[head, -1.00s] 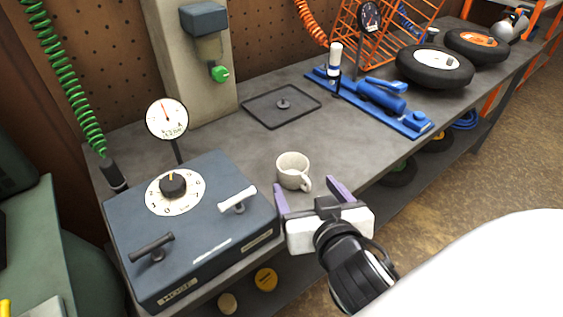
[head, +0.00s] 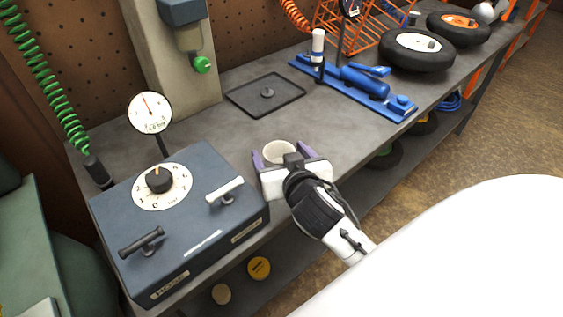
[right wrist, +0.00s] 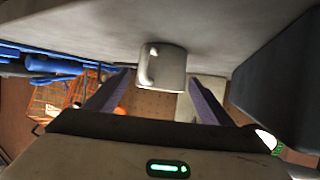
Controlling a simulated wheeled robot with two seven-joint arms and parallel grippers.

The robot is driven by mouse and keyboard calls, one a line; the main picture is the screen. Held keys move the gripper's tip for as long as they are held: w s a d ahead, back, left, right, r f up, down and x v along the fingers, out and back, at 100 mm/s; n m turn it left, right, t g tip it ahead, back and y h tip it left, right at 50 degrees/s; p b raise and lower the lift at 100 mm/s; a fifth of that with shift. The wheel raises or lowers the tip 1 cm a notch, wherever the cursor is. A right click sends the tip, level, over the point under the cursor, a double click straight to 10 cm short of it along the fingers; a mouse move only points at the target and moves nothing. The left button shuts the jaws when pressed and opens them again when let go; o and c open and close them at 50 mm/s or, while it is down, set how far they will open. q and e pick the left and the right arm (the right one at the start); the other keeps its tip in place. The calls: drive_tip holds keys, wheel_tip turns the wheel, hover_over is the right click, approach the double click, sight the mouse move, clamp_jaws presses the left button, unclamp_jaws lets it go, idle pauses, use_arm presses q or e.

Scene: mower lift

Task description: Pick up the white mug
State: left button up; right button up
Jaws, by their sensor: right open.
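The white mug (head: 279,150) stands upright on the grey workbench (head: 235,130), to the right of the blue-grey box. In the head view its lower part is hidden behind my right gripper (head: 281,158). The right gripper is open, with its purple fingers on either side of the mug. In the right wrist view the mug (right wrist: 162,66) appears between the two fingers (right wrist: 152,95), a little beyond their tips, with its handle facing the camera. I cannot tell whether a finger touches it. My left gripper is not in view.
The blue-grey box (head: 200,235) with dial and two handles stands close left of the gripper. A dark square tray (head: 245,104) lies behind the mug. A blue tool (head: 365,85) and wheels (head: 415,50) stand at the back right. The bench's front edge runs below the gripper.

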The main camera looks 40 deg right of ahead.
drive_tip(key=shift+c, duration=0.4)
drive_tip(key=c, duration=1.1)
drive_tip(key=shift+r, duration=0.15)
